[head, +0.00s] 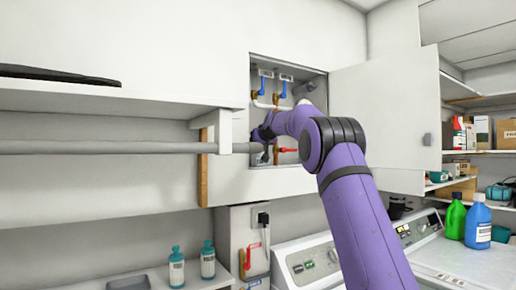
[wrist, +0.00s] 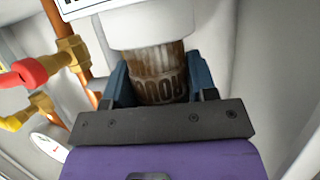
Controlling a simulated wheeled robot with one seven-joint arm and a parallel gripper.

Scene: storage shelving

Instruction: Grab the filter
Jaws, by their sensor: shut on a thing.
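The filter (wrist: 162,88) shows in the wrist view as a brown, see-through cylinder with raised lettering, under a wide white top (wrist: 150,28). My gripper (wrist: 158,76) has one blue finger on each side of the brown cylinder and is shut on it. In the head view my arm reaches into an open recessed wall cabinet (head: 318,84). The arm covers most of the gripper there, and I cannot make out the filter clearly.
The cabinet door (head: 385,110) stands open to the right. Pipes with blue handles (head: 284,88) and a red handle (head: 287,150) are inside. In the wrist view a red valve handle (wrist: 25,73) is close left. A shelf (head: 110,98) juts out left.

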